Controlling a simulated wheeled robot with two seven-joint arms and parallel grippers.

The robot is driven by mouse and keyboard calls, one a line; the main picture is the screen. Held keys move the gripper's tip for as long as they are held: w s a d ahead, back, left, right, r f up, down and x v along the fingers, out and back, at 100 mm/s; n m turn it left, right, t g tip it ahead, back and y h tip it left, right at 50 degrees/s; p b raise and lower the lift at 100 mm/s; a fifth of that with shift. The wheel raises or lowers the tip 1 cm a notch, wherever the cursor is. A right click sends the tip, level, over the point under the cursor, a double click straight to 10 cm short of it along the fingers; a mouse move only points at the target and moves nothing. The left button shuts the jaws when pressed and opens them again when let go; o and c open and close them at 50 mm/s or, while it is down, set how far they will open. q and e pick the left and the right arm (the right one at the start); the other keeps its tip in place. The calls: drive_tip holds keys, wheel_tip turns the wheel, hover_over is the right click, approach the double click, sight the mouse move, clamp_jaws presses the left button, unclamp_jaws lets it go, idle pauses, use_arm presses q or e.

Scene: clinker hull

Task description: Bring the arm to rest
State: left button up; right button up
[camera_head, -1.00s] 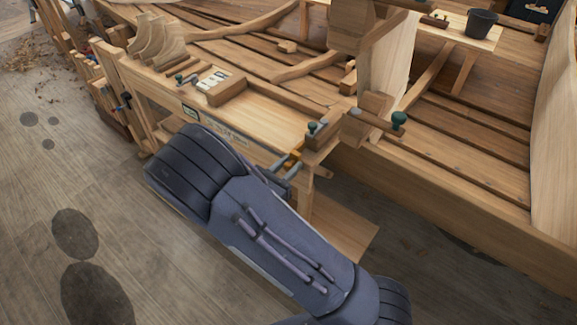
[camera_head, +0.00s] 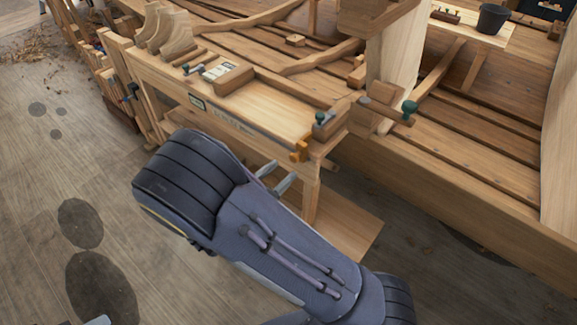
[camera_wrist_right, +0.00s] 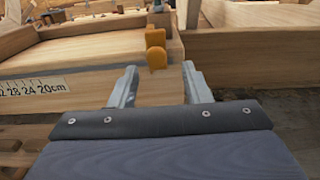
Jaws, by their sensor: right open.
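My right arm (camera_head: 285,240) reaches up from the bottom of the head view, beside the front of a wooden workbench (camera_head: 270,105). Its gripper (camera_head: 275,178) shows partly past the wrist, with two grey fingers pointing toward the bench end. In the right wrist view the right gripper (camera_wrist_right: 160,85) is open, with nothing between its fingers. The bench's front edge, with a printed scale (camera_wrist_right: 35,88), and an orange block (camera_wrist_right: 156,50) lie ahead of the fingers. The left gripper is not in view.
The orange piece (camera_head: 301,151) sits at the bench's near corner, close to green-knobbed clamps (camera_head: 322,119). A wooden box (camera_head: 228,80) lies on the bench. The planked hull (camera_head: 470,140) is behind and right. Open floor (camera_head: 60,150) lies to the left.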

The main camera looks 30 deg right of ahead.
drive_tip(key=shift+s+a, duration=0.25)
drive_tip(key=shift+a, duration=0.25)
drive_tip(key=shift+d, duration=0.1)
drive_tip(key=s+d+f+m+g+y, duration=0.1)
drive_tip(key=s+d+m+g+y, duration=0.2)
drive_tip(key=s+m+g+y, duration=0.25)
drive_tip(key=s+d+f+m+g+y, duration=0.1)
drive_tip(key=s+d+m+g+y, duration=0.25)
drive_tip(key=s+m, duration=0.3)
drive_tip(key=s+a+r+m+t+y, duration=0.7)
drive_tip(key=r+m+y, duration=0.2)
drive_tip(key=m+y, duration=0.2)
drive_tip(key=shift+m+t, duration=0.4)
drive_tip(key=shift+m, duration=0.2)
drive_tip(key=shift+r, duration=0.1)
idle(0.6)
